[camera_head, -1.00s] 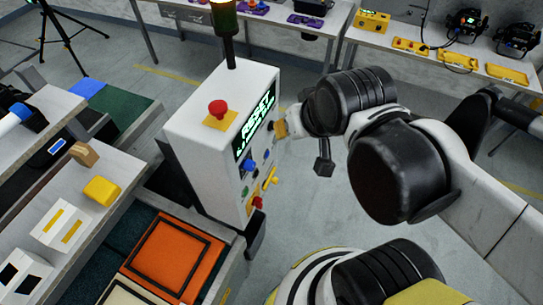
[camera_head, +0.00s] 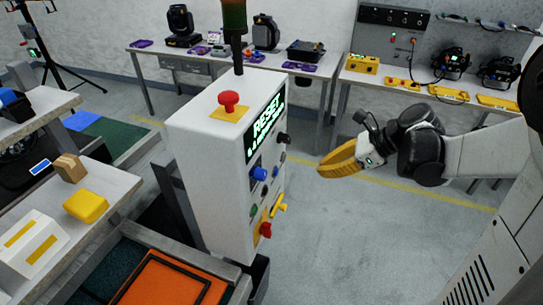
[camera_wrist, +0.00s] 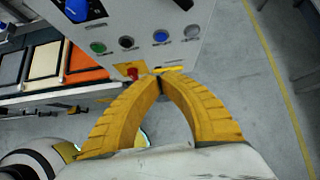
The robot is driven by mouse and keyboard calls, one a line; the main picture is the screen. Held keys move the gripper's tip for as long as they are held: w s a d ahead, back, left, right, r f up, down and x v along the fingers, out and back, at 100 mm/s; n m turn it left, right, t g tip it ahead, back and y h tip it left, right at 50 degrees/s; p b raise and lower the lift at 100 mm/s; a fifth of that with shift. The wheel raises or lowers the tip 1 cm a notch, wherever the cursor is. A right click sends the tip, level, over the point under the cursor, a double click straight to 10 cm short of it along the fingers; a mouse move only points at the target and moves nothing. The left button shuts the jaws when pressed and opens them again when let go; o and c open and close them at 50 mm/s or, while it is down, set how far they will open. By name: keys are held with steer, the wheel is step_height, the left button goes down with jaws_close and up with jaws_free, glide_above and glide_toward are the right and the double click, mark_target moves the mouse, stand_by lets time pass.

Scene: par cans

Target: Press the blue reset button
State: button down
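The white control box (camera_head: 205,150) stands upright with a lit RESET screen (camera_head: 266,124) on its front panel. Two blue controls show on the panel: a large protruding blue knob (camera_head: 259,173) below the screen and a small blue button lower in the row. In the wrist view the large blue knob (camera_wrist: 84,12) is at the top left edge. The small round blue button (camera_wrist: 161,37) sits between a black and a white one. My gripper (camera_head: 322,170) has yellow fingers with tips together, empty, apart from the panel on its right. In the wrist view the closed tips (camera_wrist: 160,78) lie below the button row.
A red mushroom button (camera_head: 229,101) is on top of the box. Red (camera_head: 265,230) and yellow (camera_head: 279,206) controls project low on the panel. An orange-panelled tray (camera_head: 165,285) and a bench with a yellow block (camera_head: 86,206) stand left. Open floor (camera_head: 345,240) lies right.

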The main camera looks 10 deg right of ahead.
steer(key=shift+d+f, duration=0.15)
steer(key=shift+d, duration=0.05)
steer(key=b, duration=0.4)
glide_toward(273, 181)
steer(key=x, duration=0.5)
steer(key=shift+s, duration=0.1)
